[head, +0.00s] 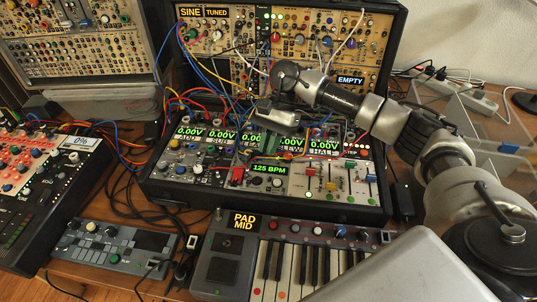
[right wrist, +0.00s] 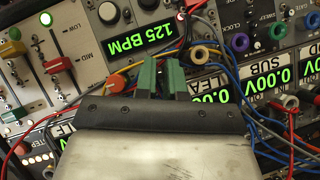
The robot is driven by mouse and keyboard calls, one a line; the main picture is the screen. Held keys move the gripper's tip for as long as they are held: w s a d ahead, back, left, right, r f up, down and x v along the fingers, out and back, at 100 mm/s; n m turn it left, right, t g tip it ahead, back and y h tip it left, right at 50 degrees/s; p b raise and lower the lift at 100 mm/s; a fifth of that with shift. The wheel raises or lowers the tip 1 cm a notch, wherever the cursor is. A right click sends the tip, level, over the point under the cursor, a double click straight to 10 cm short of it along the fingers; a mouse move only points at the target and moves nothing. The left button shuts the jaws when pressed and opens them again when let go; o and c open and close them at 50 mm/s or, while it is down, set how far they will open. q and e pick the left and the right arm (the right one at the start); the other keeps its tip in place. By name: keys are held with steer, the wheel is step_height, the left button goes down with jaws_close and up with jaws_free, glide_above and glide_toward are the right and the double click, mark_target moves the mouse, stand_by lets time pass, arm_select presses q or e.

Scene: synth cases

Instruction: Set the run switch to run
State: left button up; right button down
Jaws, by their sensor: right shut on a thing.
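My right gripper (head: 264,147) reaches down from the right onto the middle of the lower synth case (head: 330,212). In the right wrist view its green fingertips (right wrist: 160,76) are close together beside the 125 BPM display (right wrist: 145,43). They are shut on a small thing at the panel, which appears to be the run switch. The fingers and cables hide it, so its setting cannot be read. The 125 BPM display is lit green in the head view (head: 270,170). My left gripper is not in view.
Patch cables (right wrist: 205,65) cross the panel around the fingertips. Sliders (head: 330,186) and knobs stand close by. An upper case (head: 300,60) rises behind. A keyboard marked PAD MID (head: 245,222) lies in front, and a mixer (head: 40,190) is at the left.

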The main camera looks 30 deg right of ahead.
steer(key=shift+w+d+f+g+y+b, duration=0.25)
steer(key=shift+g+y+b, duration=0.25)
steer(key=shift+g+b, duration=0.3)
steer(key=shift+b, duration=0.3)
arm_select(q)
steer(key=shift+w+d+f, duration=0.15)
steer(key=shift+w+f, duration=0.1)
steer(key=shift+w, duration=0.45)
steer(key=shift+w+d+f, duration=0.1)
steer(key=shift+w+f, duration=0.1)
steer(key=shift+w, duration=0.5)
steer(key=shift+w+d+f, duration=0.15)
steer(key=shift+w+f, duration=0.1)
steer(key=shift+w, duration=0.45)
arm_select(e)
steer(key=shift+r+y, duration=0.1)
steer(key=shift+y, duration=0.2)
steer(key=c, duration=1.2)
jaws_free()
